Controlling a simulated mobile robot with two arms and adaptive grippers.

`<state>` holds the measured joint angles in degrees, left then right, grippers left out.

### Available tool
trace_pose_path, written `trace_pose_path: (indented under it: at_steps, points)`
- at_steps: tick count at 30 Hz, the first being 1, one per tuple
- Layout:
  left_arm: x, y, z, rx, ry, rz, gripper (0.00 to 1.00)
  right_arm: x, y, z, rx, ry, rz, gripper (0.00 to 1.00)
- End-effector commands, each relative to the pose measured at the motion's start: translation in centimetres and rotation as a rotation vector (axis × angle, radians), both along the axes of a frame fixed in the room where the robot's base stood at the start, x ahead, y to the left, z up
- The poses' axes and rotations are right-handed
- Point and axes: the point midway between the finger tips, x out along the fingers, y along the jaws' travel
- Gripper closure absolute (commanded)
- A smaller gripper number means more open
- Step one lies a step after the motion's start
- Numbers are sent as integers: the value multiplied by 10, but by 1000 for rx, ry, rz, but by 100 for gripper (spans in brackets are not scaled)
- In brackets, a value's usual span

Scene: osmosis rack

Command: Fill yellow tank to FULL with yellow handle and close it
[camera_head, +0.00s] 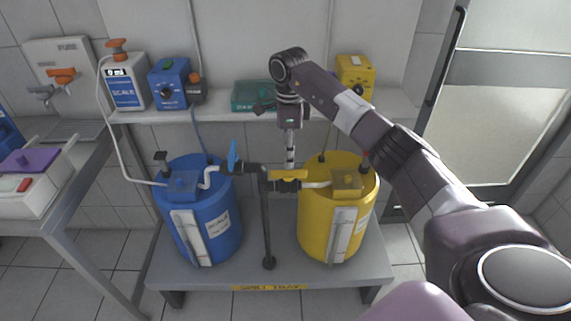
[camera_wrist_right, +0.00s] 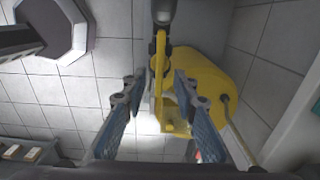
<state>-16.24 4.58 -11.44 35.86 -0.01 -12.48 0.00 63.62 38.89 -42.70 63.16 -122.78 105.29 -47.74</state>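The yellow tank (camera_head: 315,220) stands on the right of the low stand, with a pale level gauge strip (camera_head: 342,233) on its front; I cannot read a level. The yellow handle (camera_head: 291,174) lies along the horizontal pipe just left of the tank top. My right gripper (camera_head: 290,163) points down over this handle. In the right wrist view my right gripper (camera_wrist_right: 160,105) is open, its two blue-padded fingers apart, with the yellow handle (camera_wrist_right: 160,70) between and beyond them. The tank (camera_wrist_right: 218,85) shows behind. I cannot tell whether a finger touches the handle. My left gripper is not in view.
A blue tank (camera_head: 212,220) with an upright blue handle (camera_head: 233,155) stands to the left. A dark vertical pipe (camera_head: 266,225) rises between the tanks.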

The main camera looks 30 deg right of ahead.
Motion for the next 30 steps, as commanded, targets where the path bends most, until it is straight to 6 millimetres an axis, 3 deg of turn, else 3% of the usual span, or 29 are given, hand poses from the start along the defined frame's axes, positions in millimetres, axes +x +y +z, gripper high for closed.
trace_pose_path:
  at_steps: [3,7,13,20,27,30]
  points:
    - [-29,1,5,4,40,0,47,-1,1,-20,2,3,0,73]
    - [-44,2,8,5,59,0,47,-1,1,-39,3,3,0,73]
    - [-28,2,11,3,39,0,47,0,1,-53,3,-1,0,73]
    - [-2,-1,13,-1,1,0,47,0,1,-54,3,-2,0,73]
    - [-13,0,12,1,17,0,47,0,1,-54,3,-2,0,97]
    - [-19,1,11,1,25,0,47,0,1,-54,3,-2,0,100]
